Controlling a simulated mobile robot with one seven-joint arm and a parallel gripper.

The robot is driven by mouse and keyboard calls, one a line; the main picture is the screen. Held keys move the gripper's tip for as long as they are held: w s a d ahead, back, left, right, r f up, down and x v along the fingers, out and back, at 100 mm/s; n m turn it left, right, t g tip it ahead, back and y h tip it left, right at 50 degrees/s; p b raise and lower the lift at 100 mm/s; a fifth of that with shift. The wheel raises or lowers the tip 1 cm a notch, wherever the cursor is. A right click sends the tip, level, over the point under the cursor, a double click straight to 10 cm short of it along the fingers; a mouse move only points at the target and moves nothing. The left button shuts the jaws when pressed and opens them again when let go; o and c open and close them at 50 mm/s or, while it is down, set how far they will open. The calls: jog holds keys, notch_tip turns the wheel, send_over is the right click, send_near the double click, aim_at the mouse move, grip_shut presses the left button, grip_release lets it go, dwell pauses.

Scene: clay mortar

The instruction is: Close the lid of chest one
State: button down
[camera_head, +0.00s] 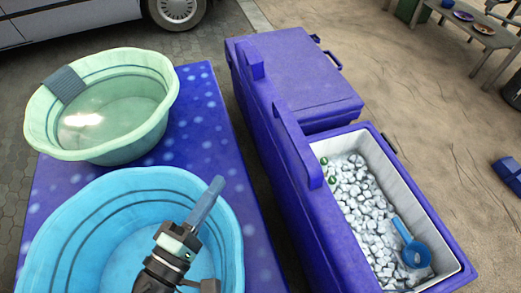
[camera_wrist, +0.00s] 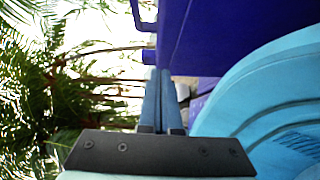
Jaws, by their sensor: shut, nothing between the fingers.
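A purple chest with its lid open (camera_head: 335,258) stands right of the table, full of ice cubes. Its raised purple lid (camera_head: 285,170) stands on the left side. Behind it is a second purple chest (camera_head: 300,75) whose lid looks shut. I cannot tell which is chest one. My gripper (camera_head: 214,187) is shut and empty, above the right part of a blue basin and left of the open chest, apart from the lid. In the wrist view the closed fingers (camera_wrist: 160,72) point toward a purple surface (camera_wrist: 215,40), with the blue basin at the right.
The blue basin (camera_head: 60,235) and a green basin (camera_head: 155,115) with water stand on a spotted blue table (camera_head: 205,110). A blue scoop (camera_head: 412,252) and green bottle tops lie in the ice. Sandy ground (camera_head: 430,130) to the right is mostly free.

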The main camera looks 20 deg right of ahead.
jog(key=p, duration=0.2)
send_near(272, 131)
jog(key=w+a+x, duration=0.1)
jog(key=x, duration=0.4)
jog(key=shift+s+d+f+n, duration=0.1)
jog(key=shift+d+n, duration=0.05)
jog(key=shift+d, duration=0.25)
jog(key=shift+s+d+f+n, duration=0.1)
jog(key=shift+d+n, duration=0.05)
jog(key=shift+d, duration=0.25)
jog(key=shift+r, duration=0.1)
